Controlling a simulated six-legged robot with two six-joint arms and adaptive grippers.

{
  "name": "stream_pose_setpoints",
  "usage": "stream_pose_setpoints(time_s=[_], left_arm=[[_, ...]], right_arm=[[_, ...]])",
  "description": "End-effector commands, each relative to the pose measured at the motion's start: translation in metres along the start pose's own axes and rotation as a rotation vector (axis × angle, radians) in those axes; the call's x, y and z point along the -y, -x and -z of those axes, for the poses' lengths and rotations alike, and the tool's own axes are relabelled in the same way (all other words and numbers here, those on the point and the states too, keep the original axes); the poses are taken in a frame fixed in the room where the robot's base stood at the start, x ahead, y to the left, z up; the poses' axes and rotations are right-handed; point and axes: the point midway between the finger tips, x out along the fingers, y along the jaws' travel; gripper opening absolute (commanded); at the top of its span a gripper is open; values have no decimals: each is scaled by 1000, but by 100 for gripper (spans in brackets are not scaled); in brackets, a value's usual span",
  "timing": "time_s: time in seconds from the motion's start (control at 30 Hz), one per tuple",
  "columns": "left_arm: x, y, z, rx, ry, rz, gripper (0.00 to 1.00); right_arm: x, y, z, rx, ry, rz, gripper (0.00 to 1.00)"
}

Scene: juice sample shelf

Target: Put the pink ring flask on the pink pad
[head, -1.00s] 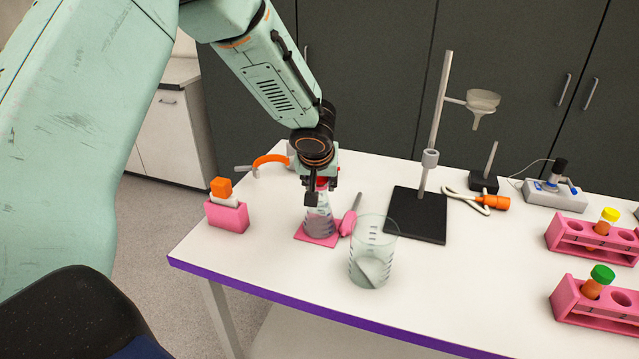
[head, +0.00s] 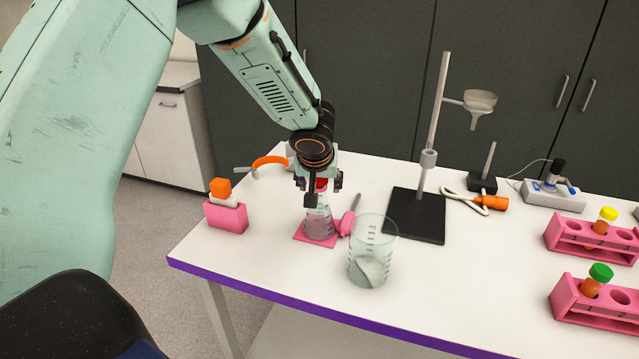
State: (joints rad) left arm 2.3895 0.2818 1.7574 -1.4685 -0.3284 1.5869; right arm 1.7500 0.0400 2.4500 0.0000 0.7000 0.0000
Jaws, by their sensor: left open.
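The flask (head: 319,224) is a clear conical one with a pinkish-red ring or cap at its neck. It stands upright on the flat pink pad (head: 302,236) near the left part of the table. My left gripper (head: 318,190) is directly above it, with its open fingers spread around the neck. The gripper hides part of the neck. My right gripper is not in view.
A clear beaker (head: 371,255) stands close at the right front of the pad, and a pink tool (head: 347,222) lies beside the pad. A pink block (head: 227,217) is to the left. A stand (head: 417,215) and pink racks (head: 590,240) are to the right.

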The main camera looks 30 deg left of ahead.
Motion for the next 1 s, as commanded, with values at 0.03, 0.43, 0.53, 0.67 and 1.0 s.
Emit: stream_pose_setpoints(time_s=[0.03, 0.43, 0.53, 0.67, 1.0], left_arm=[[0, 1, 1, 0, -1, 0, 59], [-1, 59, 4, -4, 1, -2, 59], [0, 79, 4, -3, 1, -1, 59], [0, 101, 3, -3, -1, -1, 59], [0, 124, 2, 0, -1, 0, 59]], right_arm=[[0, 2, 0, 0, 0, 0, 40], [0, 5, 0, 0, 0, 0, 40], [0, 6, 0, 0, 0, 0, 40], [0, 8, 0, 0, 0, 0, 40], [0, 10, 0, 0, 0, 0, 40]])
